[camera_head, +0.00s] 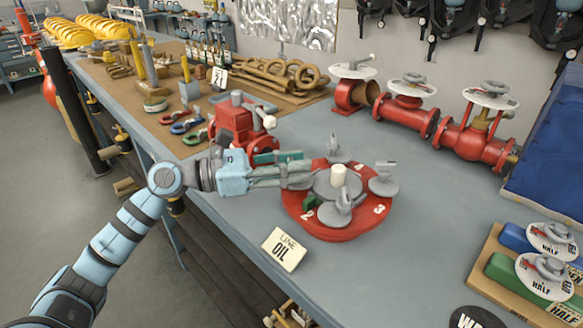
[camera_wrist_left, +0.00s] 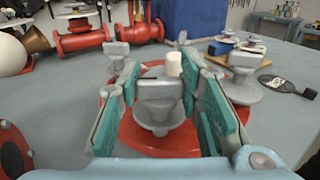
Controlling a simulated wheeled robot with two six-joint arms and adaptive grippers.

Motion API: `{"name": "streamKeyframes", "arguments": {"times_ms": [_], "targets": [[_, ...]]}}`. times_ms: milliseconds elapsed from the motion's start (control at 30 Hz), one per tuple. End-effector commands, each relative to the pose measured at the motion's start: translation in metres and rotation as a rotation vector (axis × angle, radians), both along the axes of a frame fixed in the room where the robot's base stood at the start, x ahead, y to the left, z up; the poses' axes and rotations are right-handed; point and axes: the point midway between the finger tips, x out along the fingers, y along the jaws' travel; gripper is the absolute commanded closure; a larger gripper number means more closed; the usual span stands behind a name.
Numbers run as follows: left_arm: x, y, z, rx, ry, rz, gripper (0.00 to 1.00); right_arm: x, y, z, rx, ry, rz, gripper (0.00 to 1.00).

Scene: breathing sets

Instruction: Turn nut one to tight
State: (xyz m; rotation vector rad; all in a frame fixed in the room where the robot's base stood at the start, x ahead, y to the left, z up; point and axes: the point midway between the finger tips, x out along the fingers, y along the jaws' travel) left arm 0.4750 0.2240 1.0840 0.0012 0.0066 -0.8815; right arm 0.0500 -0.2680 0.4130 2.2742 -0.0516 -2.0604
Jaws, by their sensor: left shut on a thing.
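A red round flange (camera_head: 335,233) lies on the grey bench with a white post (camera_head: 339,176) at its centre. Grey wing nuts show at its back (camera_head: 333,146), right (camera_head: 383,179) and front (camera_head: 343,203), near labels 4, 3 and 2. My left gripper (camera_head: 303,172) reaches in from the left over the flange's left side. In the left wrist view its green-padded fingers (camera_wrist_left: 165,110) stand on either side of a grey wing nut (camera_wrist_left: 158,95), taken as nut one, and are shut on it.
A "LINE OIL" card (camera_head: 284,250) stands in front of the flange. A red valve body (camera_head: 232,122) stands close behind my left gripper. Red pipes with valves (camera_head: 405,115) lie at the back, and a board with tagged valves (camera_head: 520,290) sits at right.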

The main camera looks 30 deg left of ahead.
Motion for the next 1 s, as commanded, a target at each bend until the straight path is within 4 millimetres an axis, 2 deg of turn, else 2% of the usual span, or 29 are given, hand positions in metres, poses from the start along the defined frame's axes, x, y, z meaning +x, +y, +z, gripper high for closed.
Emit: {"name": "streamKeyframes", "arguments": {"times_ms": [33,133,300,567,600,700,1000], "targets": [[0.002,0.001,-0.007,-0.007,-0.009,-0.026,0.95,0.0,0.0,-0.021,0.0,0.0,0.0,0.6],[0.002,0.002,-0.006,-0.01,-0.011,-0.123,0.95,0.0,0.0,-0.039,0.0,0.0,0.0,0.6],[0.0,0.001,-0.001,-0.006,-0.006,-0.226,0.96,0.0,0.0,-0.042,0.0,-0.001,0.0,0.6],[-0.001,0.001,0.0,-0.004,-0.004,-0.23,0.96,0.001,0.0,-0.04,0.0,-0.001,0.0,0.6],[-0.001,0.001,-0.001,-0.004,-0.004,-0.23,0.61,0.001,0.0,-0.04,0.0,-0.002,0.0,0.6],[-0.001,0.001,0.0,-0.004,-0.004,-0.229,0.47,0.001,0.0,-0.04,0.0,-0.002,0.0,0.6],[-0.001,0.002,0.0,-0.004,-0.004,-0.228,0.47,0.001,-0.002,-0.04,-0.003,-0.002,0.001,0.6]]}}
